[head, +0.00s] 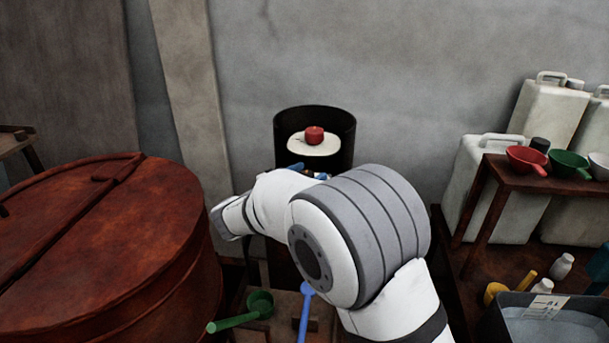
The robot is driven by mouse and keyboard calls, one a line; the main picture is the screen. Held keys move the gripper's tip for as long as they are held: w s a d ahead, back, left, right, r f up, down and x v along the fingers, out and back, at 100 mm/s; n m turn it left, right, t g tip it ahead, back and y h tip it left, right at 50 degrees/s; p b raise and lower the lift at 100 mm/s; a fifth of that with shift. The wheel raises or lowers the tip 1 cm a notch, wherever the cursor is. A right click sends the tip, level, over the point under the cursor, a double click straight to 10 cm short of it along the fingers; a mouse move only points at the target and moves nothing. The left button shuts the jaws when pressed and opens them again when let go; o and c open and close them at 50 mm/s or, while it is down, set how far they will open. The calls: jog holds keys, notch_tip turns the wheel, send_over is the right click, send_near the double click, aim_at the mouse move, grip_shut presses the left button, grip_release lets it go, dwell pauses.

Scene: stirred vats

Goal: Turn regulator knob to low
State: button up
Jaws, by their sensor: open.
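A small red knob (314,135) sits on top of a pale rounded body (314,147) inside a tall dark cylindrical shell (345,126) with an open front, against the wall. I take it to be the regulator knob; no setting marks can be read on it. My gripper (308,171) is open just below and in front of the pale body, with only small blue parts showing. My own arm hides most of it. It looks apart from the red knob, and nothing is visible between its jaws.
A large rusty-red lidded vat (120,240) fills the left. A green ladle (261,305) and a blue-handled utensil (304,310) are below my arm. At right, a wooden shelf (500,167) holds coloured scoops, near white jerrycans (553,108) and a grey tub (500,325).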

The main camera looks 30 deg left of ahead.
jog(key=b+v, duration=0.1)
jog(key=v, duration=0.6)
jog(key=shift+s, duration=0.4)
jog(key=shift+w+a, duration=0.1)
